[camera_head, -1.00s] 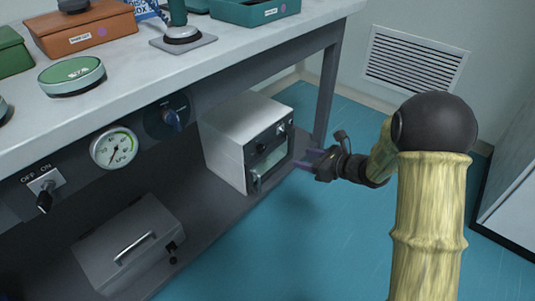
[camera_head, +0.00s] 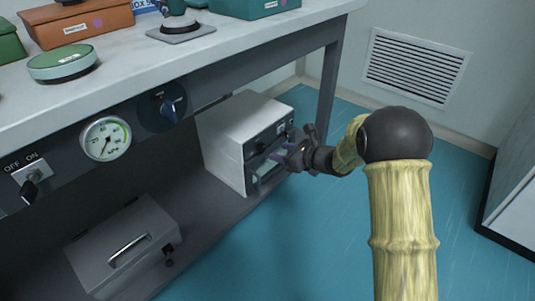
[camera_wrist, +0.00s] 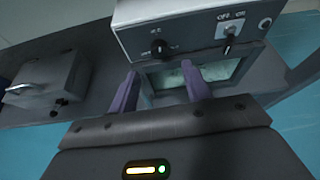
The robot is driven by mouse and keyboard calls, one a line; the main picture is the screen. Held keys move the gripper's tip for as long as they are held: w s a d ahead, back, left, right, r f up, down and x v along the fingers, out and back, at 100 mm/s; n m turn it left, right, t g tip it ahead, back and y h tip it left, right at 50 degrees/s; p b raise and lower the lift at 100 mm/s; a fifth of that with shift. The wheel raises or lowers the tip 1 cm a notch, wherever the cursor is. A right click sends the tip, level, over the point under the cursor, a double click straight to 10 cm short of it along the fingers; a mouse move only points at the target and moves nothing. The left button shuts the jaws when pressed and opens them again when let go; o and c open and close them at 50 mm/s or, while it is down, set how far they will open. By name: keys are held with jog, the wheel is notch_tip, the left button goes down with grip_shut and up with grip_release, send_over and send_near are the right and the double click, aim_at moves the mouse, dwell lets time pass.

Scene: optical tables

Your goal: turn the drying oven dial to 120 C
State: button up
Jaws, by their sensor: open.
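The drying oven (camera_head: 235,133) is a white box with a dark front panel, on the lower shelf under the table. In the wrist view its panel (camera_wrist: 190,32) carries a black dial (camera_wrist: 161,46) marked in C at left and an OFF/ON switch (camera_wrist: 230,40) at right. Below the panel is a glass window (camera_wrist: 215,72). My gripper (camera_head: 282,157) is in front of the oven. In the wrist view its two purple fingers (camera_wrist: 160,88) are apart and empty, below the dial and in front of the window. The dial's exact setting is too small to read.
A grey case (camera_head: 122,245) with a handle sits on the shelf to the left. A gauge (camera_head: 105,139), a blue knob (camera_head: 168,108) and an OFF/ON switch (camera_head: 29,186) are on the table's front.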

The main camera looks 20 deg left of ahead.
aim_at(264, 149)
jog(key=b+x, duration=0.2)
jog(key=x, duration=0.4)
jog(key=shift+d+f, duration=0.1)
jog(key=shift+w+a+f, duration=0.1)
jog(key=shift+w+a, duration=0.1)
jog(key=shift+a, duration=0.3)
jog(key=c, duration=1)
